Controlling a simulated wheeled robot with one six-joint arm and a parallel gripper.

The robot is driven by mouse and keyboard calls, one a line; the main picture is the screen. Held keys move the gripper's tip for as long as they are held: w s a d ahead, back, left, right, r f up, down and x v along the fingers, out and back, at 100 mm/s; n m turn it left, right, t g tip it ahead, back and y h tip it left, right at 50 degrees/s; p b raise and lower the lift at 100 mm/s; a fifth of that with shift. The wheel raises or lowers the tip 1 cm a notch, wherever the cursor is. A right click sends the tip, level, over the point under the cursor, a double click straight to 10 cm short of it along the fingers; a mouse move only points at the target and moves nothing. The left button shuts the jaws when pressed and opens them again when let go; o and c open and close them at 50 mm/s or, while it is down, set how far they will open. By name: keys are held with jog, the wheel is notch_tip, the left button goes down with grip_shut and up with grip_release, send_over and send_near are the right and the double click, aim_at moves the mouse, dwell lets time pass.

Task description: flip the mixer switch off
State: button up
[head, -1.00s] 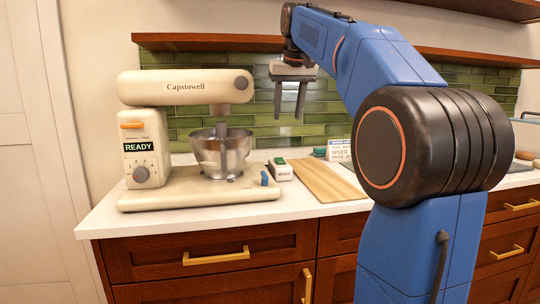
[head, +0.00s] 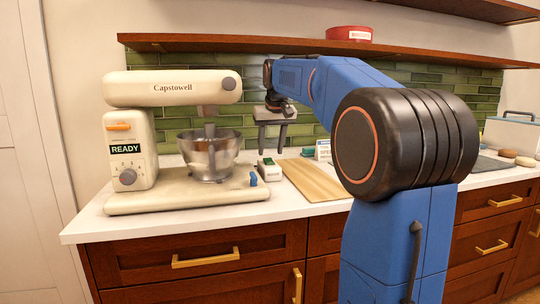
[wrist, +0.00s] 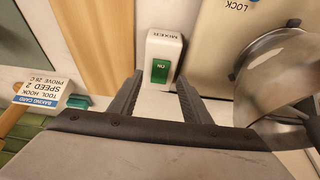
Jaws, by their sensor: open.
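The mixer switch (head: 269,171) is a small white box with a green rocker on the white counter, just right of the mixer base. In the wrist view the switch (wrist: 161,60) reads MIXER, and its green rocker shows ON. My gripper (head: 271,149) is open and empty, fingers pointing down, above the switch. In the wrist view my gripper (wrist: 159,85) has its two fingers on either side of the rocker's near end in the picture; contact cannot be told. The cream stand mixer (head: 172,88) stands left, with its display reading READY.
A steel bowl (head: 208,158) sits under the mixer head. A wooden board (head: 313,182) lies right of the switch. A baking card (wrist: 40,89) and a small green object (wrist: 77,102) stand near the tiled back wall. A wooden shelf (head: 200,42) runs above.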

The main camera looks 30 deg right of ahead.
aim_at(269, 160)
jog(key=shift+x, duration=1.6)
jog(key=c, duration=1.1)
jog(key=shift+o, duration=0.3)
jog(key=shift+w+d+r+g+y, duration=0.1)
jog(key=shift+w+g+y, duration=0.15)
jog(key=shift+g, duration=0.4)
jog(key=shift+w+d+r+g+y, duration=0.15)
jog(key=shift+w+g, duration=0.1)
jog(key=shift+g, duration=0.4)
jog(key=shift+a+f, duration=0.1)
jog(key=o, duration=1)
jog(key=shift+o, duration=0.2)
